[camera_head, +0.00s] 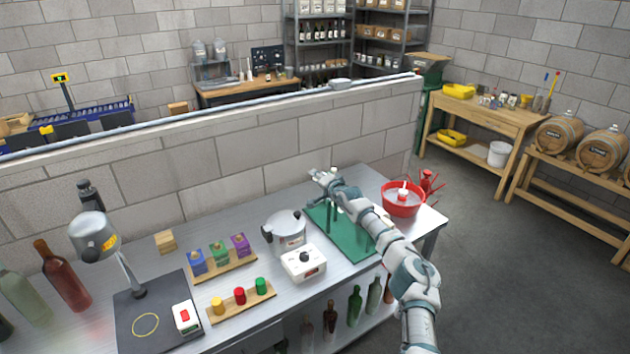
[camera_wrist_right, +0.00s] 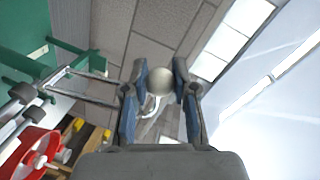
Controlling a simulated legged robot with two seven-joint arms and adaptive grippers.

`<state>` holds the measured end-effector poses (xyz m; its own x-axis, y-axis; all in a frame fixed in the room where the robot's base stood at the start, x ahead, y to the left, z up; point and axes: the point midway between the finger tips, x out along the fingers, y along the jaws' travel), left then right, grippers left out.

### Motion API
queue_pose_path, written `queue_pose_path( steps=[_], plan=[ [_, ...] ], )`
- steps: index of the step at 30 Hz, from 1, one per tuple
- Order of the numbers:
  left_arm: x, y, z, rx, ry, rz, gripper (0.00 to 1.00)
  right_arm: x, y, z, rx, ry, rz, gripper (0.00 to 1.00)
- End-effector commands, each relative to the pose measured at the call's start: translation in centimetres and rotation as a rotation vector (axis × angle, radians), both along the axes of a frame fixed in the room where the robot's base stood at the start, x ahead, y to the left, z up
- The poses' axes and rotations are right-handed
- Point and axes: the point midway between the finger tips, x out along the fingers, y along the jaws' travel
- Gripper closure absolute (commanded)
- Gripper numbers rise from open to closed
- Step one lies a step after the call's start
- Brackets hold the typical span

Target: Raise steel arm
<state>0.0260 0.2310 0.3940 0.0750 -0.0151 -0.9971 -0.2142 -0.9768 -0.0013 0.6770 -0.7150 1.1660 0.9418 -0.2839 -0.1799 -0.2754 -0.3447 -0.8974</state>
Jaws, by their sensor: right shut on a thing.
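My right gripper (camera_head: 322,175) is above the far edge of the green base (camera_head: 352,238) on the steel bench. In the wrist view its two fingers (camera_wrist_right: 160,84) are closed on a pale round knob (camera_wrist_right: 160,80). Steel rods (camera_wrist_right: 92,77) show beside the left finger, near a green frame (camera_wrist_right: 75,47); I cannot tell whether they join the knob. Green uprights (camera_head: 332,222) stand on the base, partly hidden by my right arm. The steel arm's full shape and angle are hidden in the head view. My left gripper is not in view.
A red bowl (camera_head: 402,209) stands right of the base. A steel pot (camera_head: 288,229) and a white box (camera_head: 303,263) stand left of it. A low block wall (camera_head: 225,172) runs behind the bench. Bottles, coloured blocks and a lamp-like fixture (camera_head: 92,236) are farther left.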

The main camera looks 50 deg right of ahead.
Motion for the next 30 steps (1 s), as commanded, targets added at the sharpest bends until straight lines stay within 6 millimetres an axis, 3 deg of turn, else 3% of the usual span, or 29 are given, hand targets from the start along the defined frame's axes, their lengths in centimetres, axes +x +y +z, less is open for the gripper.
queue_pose_path(
  steps=[8, 9, 12, 23, 30],
  plan=[
    [0.5, 1.0, 0.1, 0.012, -0.008, 0.001, 0.40, 0.2, 0.5, -0.8, 0.001, 0.017, 0.008, 1.00],
    [0.5, 1.1, 0.1, 0.012, -0.008, 0.002, 0.40, 0.2, 0.5, -0.8, 0.001, 0.017, 0.009, 0.71],
    [0.5, 1.1, 0.0, 0.013, -0.007, 0.003, 0.40, 0.2, 0.5, -0.8, 0.001, 0.016, 0.008, 0.47],
    [0.1, 1.4, 0.0, 0.014, -0.002, 0.002, 0.40, -0.1, 0.3, -0.3, -0.001, 0.008, 0.005, 0.47],
    [0.2, 1.2, 0.0, 0.012, -0.004, 0.002, 0.40, -2.0, 0.7, 0.1, -0.005, 0.011, 0.004, 0.47]
  ],
)
